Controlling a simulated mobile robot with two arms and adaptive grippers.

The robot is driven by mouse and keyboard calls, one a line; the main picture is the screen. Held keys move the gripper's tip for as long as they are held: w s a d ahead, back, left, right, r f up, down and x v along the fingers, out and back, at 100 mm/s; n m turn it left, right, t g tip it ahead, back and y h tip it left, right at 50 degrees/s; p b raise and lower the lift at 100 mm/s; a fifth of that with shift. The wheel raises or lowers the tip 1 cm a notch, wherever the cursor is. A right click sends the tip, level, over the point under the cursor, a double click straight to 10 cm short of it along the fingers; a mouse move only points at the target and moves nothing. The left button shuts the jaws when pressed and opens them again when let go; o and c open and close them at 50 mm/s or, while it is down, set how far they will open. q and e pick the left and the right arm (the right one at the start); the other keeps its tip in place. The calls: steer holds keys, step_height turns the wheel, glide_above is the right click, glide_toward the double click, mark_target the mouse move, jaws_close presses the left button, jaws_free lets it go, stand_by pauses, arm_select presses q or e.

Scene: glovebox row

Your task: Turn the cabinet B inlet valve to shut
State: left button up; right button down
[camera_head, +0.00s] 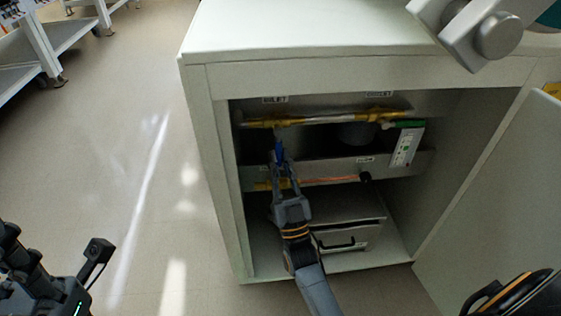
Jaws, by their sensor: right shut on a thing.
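The open cabinet (204,110) shows brass and steel pipework (330,119) across its upper inside. A small blue valve handle (279,150) hangs below the left end of the pipe, under a label plate (275,100) too small to read surely. My right gripper (280,163) reaches in from below, and its fingers are closed on the blue handle. The handle points down, roughly across the pipe; the fingers partly hide it. At the lower left, part of my left arm shows; its fingertips cannot be made out.
A green handle (408,124) and a white tagged panel (405,147) are at the pipe's right. Below are an orange line with a black knob (365,177) and a drawer box (345,238). The cabinet door (490,210) stands open at right.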

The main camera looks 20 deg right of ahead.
steer(key=c, duration=1.3)
jaws_free()
steer(key=shift+c, duration=0.2)
steer(key=v, duration=1.2)
steer(key=shift+f, duration=0.1)
